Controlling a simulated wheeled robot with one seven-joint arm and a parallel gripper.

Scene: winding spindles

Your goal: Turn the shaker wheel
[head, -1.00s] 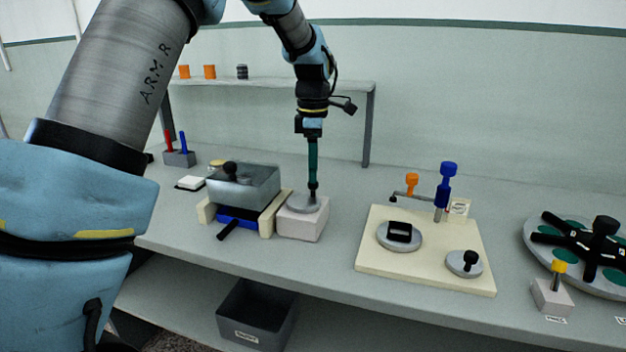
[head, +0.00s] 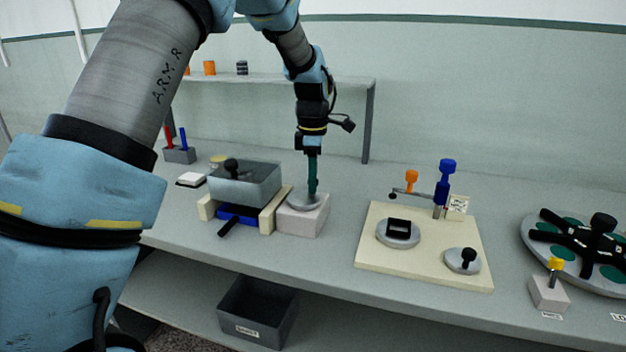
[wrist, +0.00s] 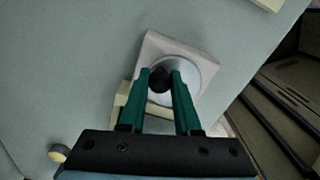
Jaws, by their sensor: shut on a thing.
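The shaker wheel is a grey disc (head: 304,203) on top of a pale block (head: 303,222), beside the shaker, a grey box (head: 250,188) in a cream frame. My gripper (head: 312,190) points straight down over the wheel, its green fingers low against it. In the wrist view, the fingers (wrist: 160,76) are shut on the wheel's round black knob (wrist: 160,82), one on each side. The disc (wrist: 196,74) shows around and behind the fingertips. In the head view the fingers hide the knob.
A cream board (head: 430,262) with discs and a blue-topped post (head: 444,185) stands to the right. A large round turntable (head: 535,238) is at the far right. A dark bin (head: 258,310) sits below. Bench between block and board is clear.

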